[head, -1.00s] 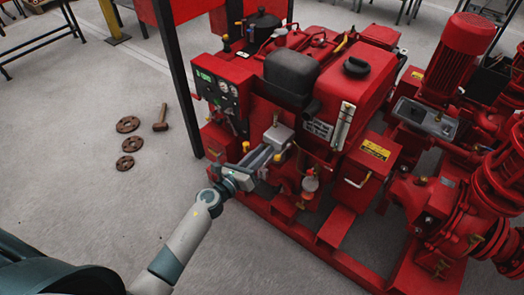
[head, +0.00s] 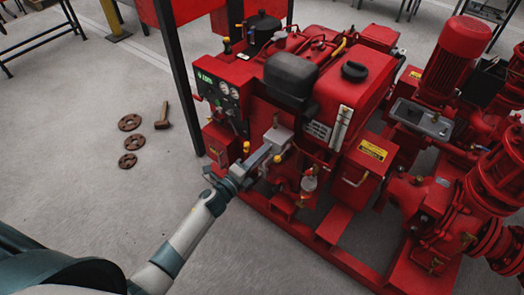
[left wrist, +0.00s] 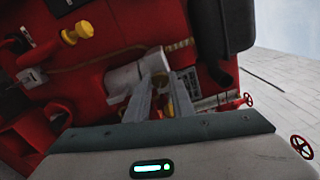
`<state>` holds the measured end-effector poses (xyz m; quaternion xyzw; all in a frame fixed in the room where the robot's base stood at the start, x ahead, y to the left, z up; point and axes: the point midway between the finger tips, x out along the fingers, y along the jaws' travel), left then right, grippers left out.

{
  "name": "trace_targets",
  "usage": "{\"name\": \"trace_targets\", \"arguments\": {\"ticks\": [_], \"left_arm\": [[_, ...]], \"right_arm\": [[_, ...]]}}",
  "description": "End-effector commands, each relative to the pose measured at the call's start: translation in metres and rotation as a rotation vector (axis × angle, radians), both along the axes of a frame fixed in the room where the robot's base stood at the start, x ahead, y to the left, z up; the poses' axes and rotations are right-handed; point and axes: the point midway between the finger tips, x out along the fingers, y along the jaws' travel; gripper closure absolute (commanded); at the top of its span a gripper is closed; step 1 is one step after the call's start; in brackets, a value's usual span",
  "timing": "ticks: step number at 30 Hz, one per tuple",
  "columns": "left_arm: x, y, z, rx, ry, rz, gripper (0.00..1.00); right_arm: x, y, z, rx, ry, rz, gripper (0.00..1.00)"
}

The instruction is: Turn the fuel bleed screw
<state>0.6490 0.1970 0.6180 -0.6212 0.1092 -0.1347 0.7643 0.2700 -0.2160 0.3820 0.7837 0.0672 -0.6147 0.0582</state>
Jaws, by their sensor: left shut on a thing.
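The red fire pumpset engine (head: 345,78) stands on its red frame in the head view. My left gripper (head: 268,151) reaches it from the lower left, with its fingertips at a pale grey block (head: 278,138) on the engine's near side. My right gripper is not in view.
A control panel with gauges (head: 222,88) sits left of the gripper. A glass-bowl filter (head: 308,184) and a red box with a yellow label (head: 365,165) are at the right.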

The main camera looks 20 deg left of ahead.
Motion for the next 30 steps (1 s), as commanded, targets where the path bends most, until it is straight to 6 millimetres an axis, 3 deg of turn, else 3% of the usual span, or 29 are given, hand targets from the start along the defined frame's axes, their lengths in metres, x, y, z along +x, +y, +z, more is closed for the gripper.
{"name": "trace_targets", "arguments": {"ticks": [15, 30], "left_arm": [[0.0, 0.001, 0.0, -0.421, 0.156, 0.001, 1.0], [0.0, 0.001, -0.002, -0.559, 0.206, 0.002, 1.0]], "right_arm": [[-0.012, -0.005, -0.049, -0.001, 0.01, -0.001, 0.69], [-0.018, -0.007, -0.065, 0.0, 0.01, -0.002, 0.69]]}}
